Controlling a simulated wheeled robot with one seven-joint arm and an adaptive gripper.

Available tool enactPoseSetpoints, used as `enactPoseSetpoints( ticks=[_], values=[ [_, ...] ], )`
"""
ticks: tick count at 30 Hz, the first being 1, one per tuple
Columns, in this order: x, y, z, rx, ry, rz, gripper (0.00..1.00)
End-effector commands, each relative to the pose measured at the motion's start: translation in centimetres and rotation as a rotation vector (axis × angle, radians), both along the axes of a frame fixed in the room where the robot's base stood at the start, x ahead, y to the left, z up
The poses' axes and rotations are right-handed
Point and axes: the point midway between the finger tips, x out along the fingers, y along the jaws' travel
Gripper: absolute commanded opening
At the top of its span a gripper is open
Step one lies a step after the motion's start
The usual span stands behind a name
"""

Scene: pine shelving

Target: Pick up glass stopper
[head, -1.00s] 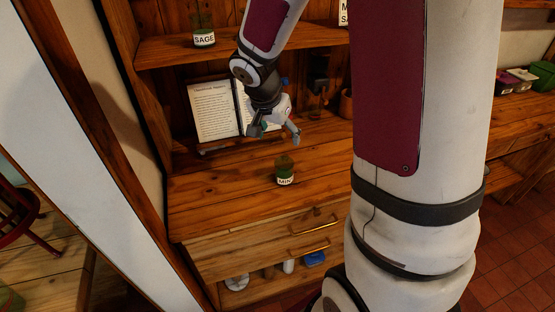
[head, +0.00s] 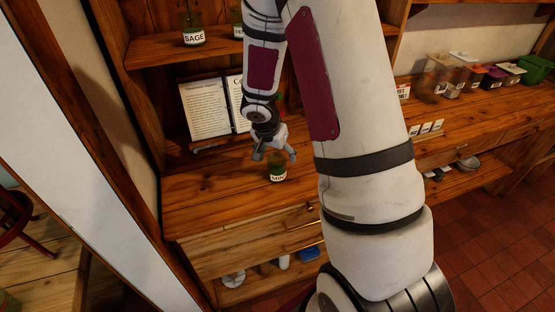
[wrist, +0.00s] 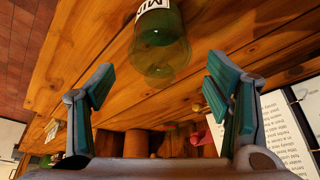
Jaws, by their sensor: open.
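A green glass jar with a white label, partly reading as mint, stands on the wooden counter in the head view (head: 278,172). It also shows in the wrist view (wrist: 165,38), upside down. The glass stopper (wrist: 159,70) appears as the clear rounded end of the jar nearest my gripper; its edge against the jar is hard to tell. My gripper (head: 275,157) is open just above and behind the jar in the head view. In the wrist view its two teal fingers (wrist: 162,88) stand wide apart, with the stopper beyond and between their tips, apparently untouched.
An open book (head: 206,108) stands on a rest at the back of the counter. A jar labelled sage (head: 193,32) is on the shelf above. Several containers (head: 470,75) stand far right. The counter left of the jar is clear.

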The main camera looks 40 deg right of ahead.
Motion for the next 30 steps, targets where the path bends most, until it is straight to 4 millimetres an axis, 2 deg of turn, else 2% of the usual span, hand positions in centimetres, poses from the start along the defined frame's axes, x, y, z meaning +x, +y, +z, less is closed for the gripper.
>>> enactPoseSetpoints(
  ticks=[8, 16, 30],
  values=[
    [0.07, -0.08, -0.17, 0.0, -0.001, 0.0, 0.7],
    [0.02, -0.08, -0.21, 0.0, 0.0, 0.0, 0.1],
    [-0.21, -0.09, -0.24, 0.001, 0.007, -0.002, 0.09]
  ],
)
